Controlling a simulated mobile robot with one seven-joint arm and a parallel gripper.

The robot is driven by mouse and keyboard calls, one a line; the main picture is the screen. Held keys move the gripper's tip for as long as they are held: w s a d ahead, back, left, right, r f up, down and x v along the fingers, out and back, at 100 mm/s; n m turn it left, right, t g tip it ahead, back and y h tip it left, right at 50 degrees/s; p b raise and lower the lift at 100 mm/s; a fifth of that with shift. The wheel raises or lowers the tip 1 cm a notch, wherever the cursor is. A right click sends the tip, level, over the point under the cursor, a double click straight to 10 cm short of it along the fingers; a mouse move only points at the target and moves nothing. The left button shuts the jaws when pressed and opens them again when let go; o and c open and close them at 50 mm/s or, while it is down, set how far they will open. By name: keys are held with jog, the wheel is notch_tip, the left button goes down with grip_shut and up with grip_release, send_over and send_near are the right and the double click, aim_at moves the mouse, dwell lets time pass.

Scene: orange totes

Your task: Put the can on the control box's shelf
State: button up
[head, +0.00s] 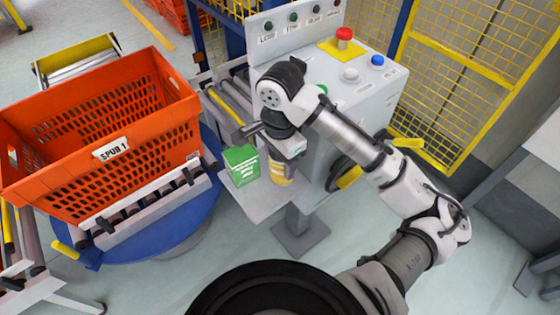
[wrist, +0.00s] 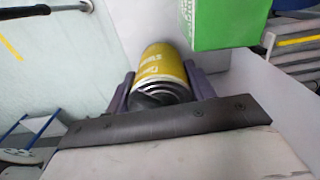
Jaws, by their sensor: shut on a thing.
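A yellow can (head: 279,172) with a pale band stands at the control box's shelf (head: 256,201), to the right of a green box. My gripper (head: 275,158) reaches down over the can, and the arm hides part of it. In the wrist view the yellow can (wrist: 160,72) lies between the two dark fingers of my gripper (wrist: 160,85), which are shut on it. The can's base looks to be on or just above the shelf; I cannot tell which. The grey control box (head: 345,90) stands behind the shelf.
A green box (head: 241,165) stands on the shelf close to the left of the can; it also shows in the wrist view (wrist: 222,22). An orange tote (head: 150,120) sits on a roller stand at left. Yellow mesh fencing (head: 455,80) is behind. The shelf's front part is bare.

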jog(key=shift+f, duration=0.4)
jog(key=shift+f, duration=0.1)
jog(key=o, duration=1.2)
notch_tip(320, 180, up, 12)
jog(key=shift+r+p, duration=0.1)
jog(key=shift+p, duration=0.2)
